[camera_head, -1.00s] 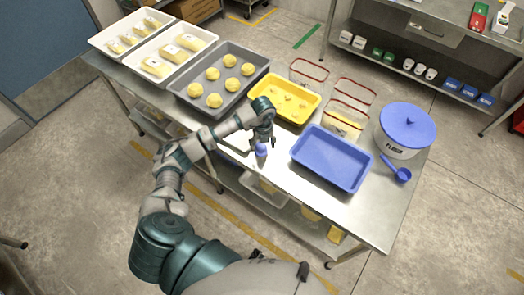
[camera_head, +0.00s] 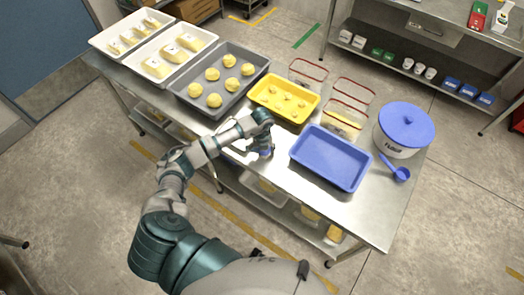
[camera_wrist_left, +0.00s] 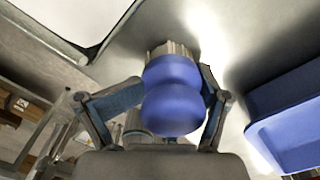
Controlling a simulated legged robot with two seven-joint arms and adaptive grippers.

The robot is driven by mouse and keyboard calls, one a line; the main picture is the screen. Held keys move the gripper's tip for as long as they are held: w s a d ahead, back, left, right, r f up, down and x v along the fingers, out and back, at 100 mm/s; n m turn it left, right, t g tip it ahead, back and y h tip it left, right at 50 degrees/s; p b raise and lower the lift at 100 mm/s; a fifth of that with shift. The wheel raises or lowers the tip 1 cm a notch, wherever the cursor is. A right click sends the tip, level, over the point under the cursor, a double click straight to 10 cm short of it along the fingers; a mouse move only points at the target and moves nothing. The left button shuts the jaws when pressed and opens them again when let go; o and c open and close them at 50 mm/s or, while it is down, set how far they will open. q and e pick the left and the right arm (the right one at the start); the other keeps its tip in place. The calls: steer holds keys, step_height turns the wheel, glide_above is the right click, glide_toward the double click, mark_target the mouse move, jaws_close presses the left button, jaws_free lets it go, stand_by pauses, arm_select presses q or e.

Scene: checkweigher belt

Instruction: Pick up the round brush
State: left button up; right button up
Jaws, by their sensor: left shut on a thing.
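The round brush (camera_wrist_left: 173,98) has a smooth, bulbous blue handle and pale bristles at its far end in the left wrist view. In the head view only a little of its blue handle shows beneath my left gripper (camera_head: 262,147), near the front edge of the steel table (camera_head: 372,207). My left gripper (camera_wrist_left: 176,80) is shut on the brush, with one finger on each side of the handle. I cannot tell whether the bristles touch the table. My right gripper is not in view.
A blue tray (camera_head: 330,158) stands close to the right of the gripper. A yellow tray (camera_head: 274,112) and a grey tray (camera_head: 215,112) with several dough balls lie behind. A white tub (camera_head: 400,148) with a blue lid and a blue scoop (camera_head: 400,174) are at the right.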

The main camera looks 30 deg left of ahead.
arm_select(q)
steer(key=shift+a, duration=0.25)
steer(key=shift+a+r, duration=0.3)
steer(key=shift+r, duration=0.15)
step_height(320, 180, up, 2)
steer(key=shift+r, duration=0.1)
steer(key=shift+s+d+r+b, duration=0.1)
steer(key=shift+d+b, duration=0.1)
steer(key=shift+d, duration=0.15)
steer(key=shift+s+d+r+b, duration=0.1)
steer(key=shift+d+b, duration=0.05)
steer(key=shift+d, duration=0.2)
steer(key=s+d, duration=0.1)
steer(key=d, duration=0.3)
steer(key=s+d+r+b, duration=0.1)
steer(key=s+d, duration=0.1)
steer(key=d, duration=0.2)
steer(key=s+d, duration=0.1)
steer(key=d, duration=0.4)
steer(key=shift+s+r, duration=0.15)
steer(key=shift+s, duration=0.05)
steer(key=shift+s+d+r, duration=0.1)
steer(key=shift+s+d, duration=0.2)
steer(key=shift+d, duration=0.25)
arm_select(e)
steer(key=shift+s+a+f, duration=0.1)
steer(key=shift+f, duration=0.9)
